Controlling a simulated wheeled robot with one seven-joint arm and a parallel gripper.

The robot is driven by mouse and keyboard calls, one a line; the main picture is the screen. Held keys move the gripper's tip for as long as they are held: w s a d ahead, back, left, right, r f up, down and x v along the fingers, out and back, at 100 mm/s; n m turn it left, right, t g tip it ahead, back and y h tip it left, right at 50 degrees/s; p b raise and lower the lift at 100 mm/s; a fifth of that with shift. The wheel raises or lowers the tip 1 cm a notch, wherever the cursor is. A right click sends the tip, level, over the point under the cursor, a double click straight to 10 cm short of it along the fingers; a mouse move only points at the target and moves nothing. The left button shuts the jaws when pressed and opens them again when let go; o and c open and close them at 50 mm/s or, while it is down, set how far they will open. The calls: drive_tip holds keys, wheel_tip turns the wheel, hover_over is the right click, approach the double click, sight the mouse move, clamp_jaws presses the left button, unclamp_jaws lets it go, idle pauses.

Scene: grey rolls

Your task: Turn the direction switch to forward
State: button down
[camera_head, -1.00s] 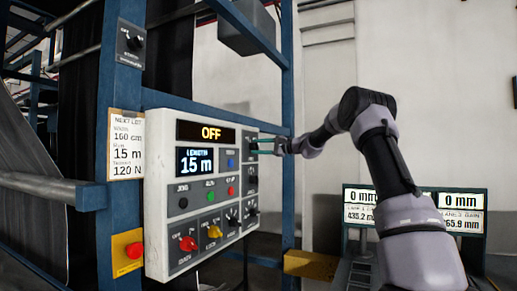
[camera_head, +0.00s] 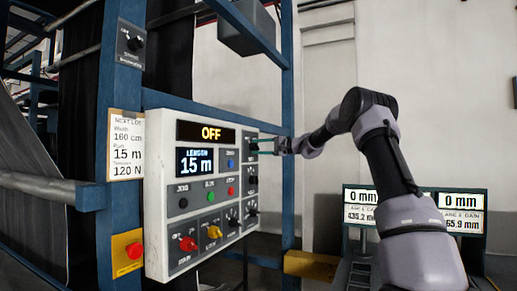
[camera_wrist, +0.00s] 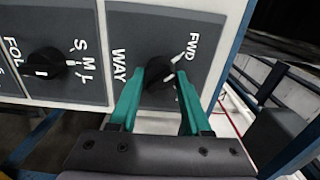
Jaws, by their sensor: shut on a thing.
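The direction switch is a round black knob (camera_wrist: 159,74) on a dark grey plate, labelled WAY on its left and FWD at its upper right in the wrist view. A pale mark shows on the knob's right side, but I cannot tell exactly which setting it points to. My gripper (camera_wrist: 160,82) has its two teal fingers on either side of the knob and is shut on it. In the head view my gripper (camera_head: 261,145) reaches the upper right plate of the control panel (camera_head: 158,200) from the right. The knob is mostly hidden there.
A second black knob (camera_wrist: 44,68) marked S, M, L sits to the left in the wrist view. The red (camera_head: 188,243) and yellow (camera_head: 214,231) switches are lower on the panel. A blue post (camera_head: 288,200) stands just behind my gripper.

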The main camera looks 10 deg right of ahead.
drive_tip(key=shift+f, duration=0.1)
drive_tip(key=shift+c, duration=1.8)
unclamp_jaws()
drive_tip(key=shift+d, duration=0.1)
drive_tip(key=v, duration=1)
drive_tip(key=shift+s+d, duration=0.25)
drive_tip(key=shift+d, duration=0.05)
